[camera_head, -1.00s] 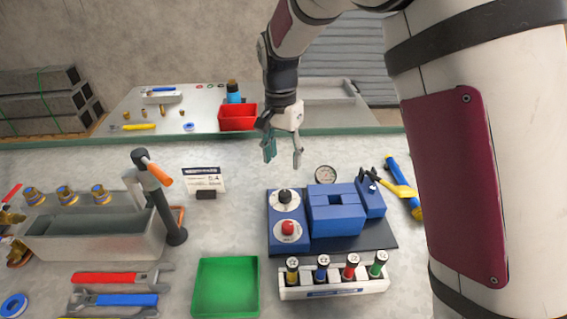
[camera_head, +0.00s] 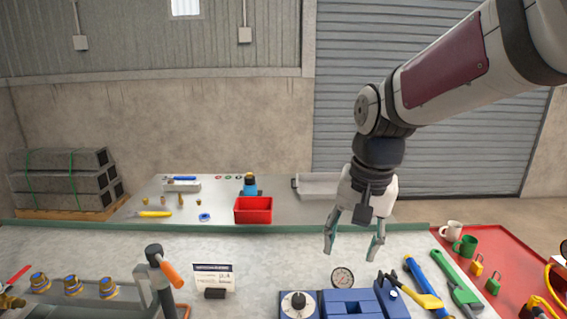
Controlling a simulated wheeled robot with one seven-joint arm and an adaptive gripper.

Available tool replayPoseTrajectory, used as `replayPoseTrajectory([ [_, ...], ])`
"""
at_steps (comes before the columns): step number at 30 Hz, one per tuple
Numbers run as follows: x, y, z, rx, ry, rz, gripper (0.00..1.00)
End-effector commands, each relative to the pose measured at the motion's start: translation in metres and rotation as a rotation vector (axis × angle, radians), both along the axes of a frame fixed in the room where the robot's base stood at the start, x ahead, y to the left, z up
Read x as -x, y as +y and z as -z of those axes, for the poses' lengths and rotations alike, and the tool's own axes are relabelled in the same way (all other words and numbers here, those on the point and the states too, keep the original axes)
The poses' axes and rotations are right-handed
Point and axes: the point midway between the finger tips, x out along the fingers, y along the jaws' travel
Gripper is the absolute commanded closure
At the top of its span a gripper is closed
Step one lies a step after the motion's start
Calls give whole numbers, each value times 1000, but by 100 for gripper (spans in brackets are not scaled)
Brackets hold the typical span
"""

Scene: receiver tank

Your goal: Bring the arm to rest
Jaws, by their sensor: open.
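My gripper (camera_head: 354,240) hangs from my raised arm, right of the middle of the view, pointing down. Its two fingers are spread apart with nothing between them. It appears above the bench (camera_head: 110,245), near a round pressure gauge (camera_head: 342,278). The blue blocky fixture (camera_head: 345,303) with a dark knob shows below it, cut off by the bottom edge of the picture. My arm reaches in from the upper right.
A red bin (camera_head: 254,210) and a blue bottle (camera_head: 250,186) stand on the far table. A card (camera_head: 214,279) stands on the bench. Mugs (camera_head: 451,230) and padlocks (camera_head: 477,266) sit on a red surface at right. A hammer-like tool (camera_head: 163,270) stands upright at left.

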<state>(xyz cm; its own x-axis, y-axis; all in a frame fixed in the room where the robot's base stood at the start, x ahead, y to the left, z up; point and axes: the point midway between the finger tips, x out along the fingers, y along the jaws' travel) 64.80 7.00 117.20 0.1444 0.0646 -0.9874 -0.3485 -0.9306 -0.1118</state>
Motion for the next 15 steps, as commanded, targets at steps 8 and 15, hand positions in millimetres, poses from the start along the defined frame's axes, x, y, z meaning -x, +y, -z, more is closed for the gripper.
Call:
replayPoseTrajectory([
  [8,87,-42,-33,35,-142,-154,49],
  [15,152,-64,-32,116,-246,-274,49],
])
